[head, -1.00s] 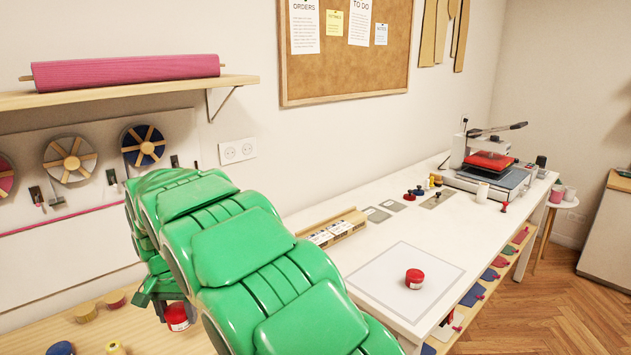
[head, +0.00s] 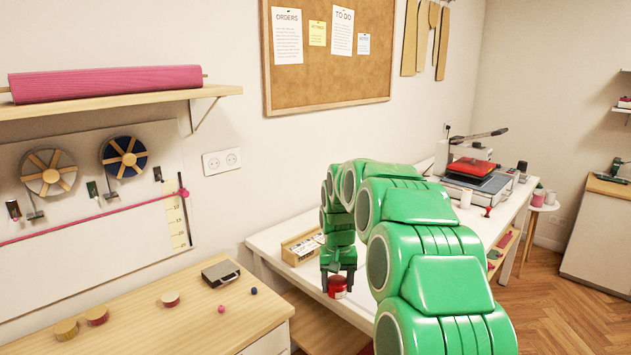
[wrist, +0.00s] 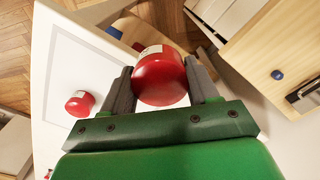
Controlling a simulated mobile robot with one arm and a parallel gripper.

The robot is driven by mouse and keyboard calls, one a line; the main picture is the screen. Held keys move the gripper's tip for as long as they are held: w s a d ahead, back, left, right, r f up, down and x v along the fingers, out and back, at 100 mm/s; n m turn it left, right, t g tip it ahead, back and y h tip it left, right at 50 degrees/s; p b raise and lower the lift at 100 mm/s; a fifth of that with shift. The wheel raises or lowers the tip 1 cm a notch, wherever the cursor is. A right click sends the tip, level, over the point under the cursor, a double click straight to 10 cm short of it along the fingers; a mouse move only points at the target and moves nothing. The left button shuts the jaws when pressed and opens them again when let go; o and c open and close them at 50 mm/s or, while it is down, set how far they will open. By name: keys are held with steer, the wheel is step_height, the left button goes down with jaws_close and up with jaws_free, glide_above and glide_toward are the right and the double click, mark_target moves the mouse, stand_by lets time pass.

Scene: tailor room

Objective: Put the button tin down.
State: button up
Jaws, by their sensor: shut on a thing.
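My gripper (head: 338,284) points down, with its fingers shut around a red tin (head: 336,288). In the wrist view the held red tin (wrist: 160,76) sits between the two grey fingers (wrist: 162,88). The tin is near the left end of the white table (head: 275,238); I cannot tell how high it is above the top. A second red tin (wrist: 80,103) with a white label stands on the white table in the wrist view, apart from my gripper. In the head view my arm hides it.
A wooden tray with cards (head: 302,246) stands close behind my gripper. A heat press (head: 476,178) is at the table's far end.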

steer(key=d+f, duration=0.1)
steer(key=d, duration=1.5)
steer(key=shift+s+d+f, duration=0.15)
steer(key=shift+s, duration=0.05)
steer(key=a, duration=0.5)
steer(key=a+r, duration=0.1)
steer(key=a, duration=0.9)
steer(key=shift+w+a+r, duration=0.1)
steer(key=shift+w+r, duration=0.05)
steer(key=shift+w, duration=0.15)
steer(key=s+a+r, duration=0.1)
steer(key=s+a, duration=0.1)
steer(key=a, duration=0.6)
steer(key=s+a, duration=0.2)
steer(key=a, duration=0.7)
steer(key=s+a, duration=0.9)
steer(key=a, duration=0.4)
steer(key=s+a+r, duration=0.1)
steer(key=s+a, duration=0.7)
steer(key=a, duration=0.5)
steer(key=shift+s+a+n, duration=0.3)
steer(key=shift+s+n, duration=0.1)
steer(key=shift+w, duration=0.1)
